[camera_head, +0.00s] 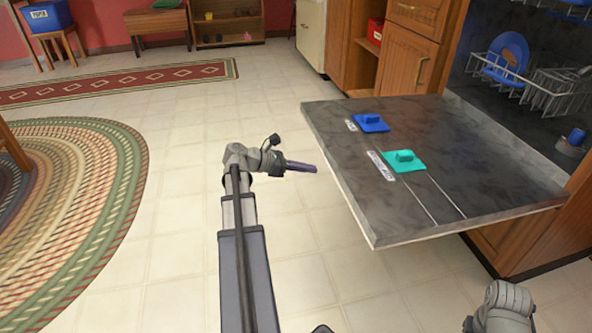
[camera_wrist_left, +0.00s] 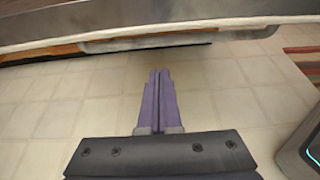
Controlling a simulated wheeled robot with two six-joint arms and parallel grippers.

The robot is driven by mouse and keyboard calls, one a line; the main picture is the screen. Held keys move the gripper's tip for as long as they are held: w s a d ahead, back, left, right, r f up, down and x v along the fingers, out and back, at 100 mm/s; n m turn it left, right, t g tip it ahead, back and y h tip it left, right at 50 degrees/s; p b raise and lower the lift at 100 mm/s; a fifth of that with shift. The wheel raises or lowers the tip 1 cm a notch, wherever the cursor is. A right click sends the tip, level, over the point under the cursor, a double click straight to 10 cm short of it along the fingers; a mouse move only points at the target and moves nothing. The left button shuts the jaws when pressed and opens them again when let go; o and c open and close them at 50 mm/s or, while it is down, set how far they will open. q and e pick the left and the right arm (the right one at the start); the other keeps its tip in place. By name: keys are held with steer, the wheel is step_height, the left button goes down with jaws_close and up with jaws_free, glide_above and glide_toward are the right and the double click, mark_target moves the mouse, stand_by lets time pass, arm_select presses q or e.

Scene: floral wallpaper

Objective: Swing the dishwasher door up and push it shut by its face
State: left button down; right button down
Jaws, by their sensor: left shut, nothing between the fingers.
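The dishwasher door (camera_head: 480,165) is swung down and lies about level, its dark inner face up. A blue piece (camera_head: 371,122) and a teal piece (camera_head: 404,161) sit on that face. My left gripper (camera_head: 312,168) is shut and empty, just left of the door's outer edge. In the left wrist view its purple fingers (camera_wrist_left: 160,82) are together and point toward the door edge (camera_wrist_left: 150,33) across the top, with a gap of floor in the picture between. Part of my right arm shows at the bottom right; its fingers are out of view.
The open dishwasher holds a wire rack (camera_head: 548,92) with a blue plate (camera_head: 506,52). Wooden cabinets (camera_head: 408,60) stand beyond the door. The tiled floor (camera_head: 180,230) left of the door is clear, with an oval braided rug (camera_head: 95,200) farther left.

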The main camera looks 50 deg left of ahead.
arm_select(q)
steer(key=shift+w+d+r+p, duration=0.4)
steer(key=shift+w+r+p, duration=0.25)
steer(key=shift+r+p, duration=0.15)
steer(key=shift+w+d+r+p, duration=0.35)
steer(key=shift+w+r+p, duration=0.3)
steer(key=shift+p, duration=0.25)
